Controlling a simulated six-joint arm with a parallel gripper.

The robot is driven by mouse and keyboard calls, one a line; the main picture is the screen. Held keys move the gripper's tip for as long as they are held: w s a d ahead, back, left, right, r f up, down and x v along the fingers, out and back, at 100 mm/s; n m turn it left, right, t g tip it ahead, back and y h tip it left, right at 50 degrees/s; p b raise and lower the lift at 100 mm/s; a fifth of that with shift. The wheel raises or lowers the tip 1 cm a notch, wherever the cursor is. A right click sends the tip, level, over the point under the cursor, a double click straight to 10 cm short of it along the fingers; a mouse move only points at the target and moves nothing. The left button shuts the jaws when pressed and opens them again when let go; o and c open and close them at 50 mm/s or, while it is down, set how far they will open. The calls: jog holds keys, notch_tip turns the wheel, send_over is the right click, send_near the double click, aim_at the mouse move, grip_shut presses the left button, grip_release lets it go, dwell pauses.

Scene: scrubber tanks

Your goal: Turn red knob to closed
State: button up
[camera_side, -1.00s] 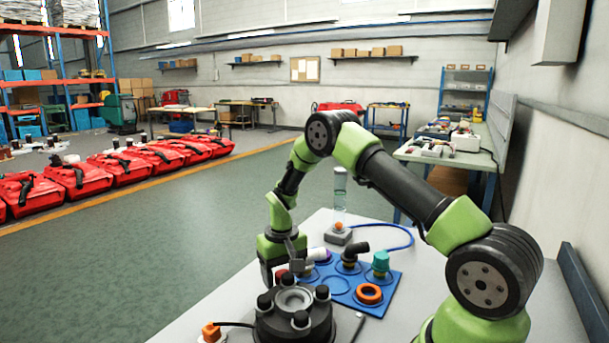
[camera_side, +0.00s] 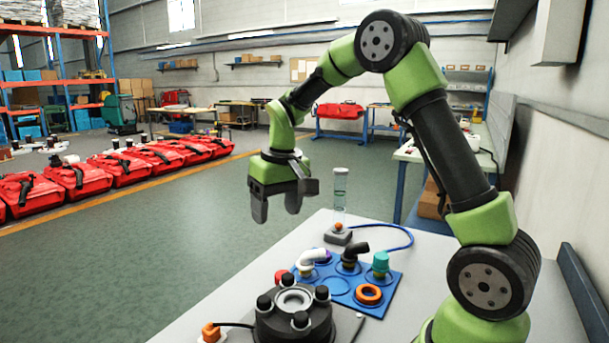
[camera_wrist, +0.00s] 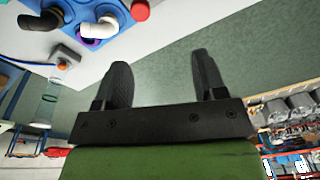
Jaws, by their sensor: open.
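A red knob (camera_side: 281,275) shows in the side view just behind the black round fixture, at the left edge of the blue board; the fixture hides part of it. It also shows as a red round cap at the top of the wrist view (camera_wrist: 140,10). My gripper (camera_side: 276,215) is raised well above the table, above and apart from the knob, with its fingers apart and nothing between them. In the wrist view its two black fingers (camera_wrist: 162,75) stand apart over the floor. Which way the knob is turned cannot be told.
The blue board (camera_side: 336,288) holds a white elbow (camera_side: 312,257), a black elbow (camera_side: 354,248), a teal cap (camera_side: 381,262) and an orange ring (camera_side: 369,294). The black fixture (camera_side: 293,318) stands in front. A clear cylinder (camera_side: 340,190) stands behind. Air around my gripper is free.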

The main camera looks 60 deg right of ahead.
jog(key=s+a+r+t, duration=0.3)
jog(key=s+a+r, duration=0.5)
jog(key=s+r, duration=0.1)
jog(key=shift+s+r+y, duration=0.4)
jog(key=shift+s, duration=0.45)
jog(key=shift+a, duration=0.1)
jog(key=s+a+t+y, duration=0.1)
jog(key=s+a+t, duration=0.1)
jog(key=s, duration=0.6)
jog(key=shift+s+a+t, duration=0.15)
jog(key=shift+a+t, duration=0.15)
jog(key=shift+a, duration=0.35)
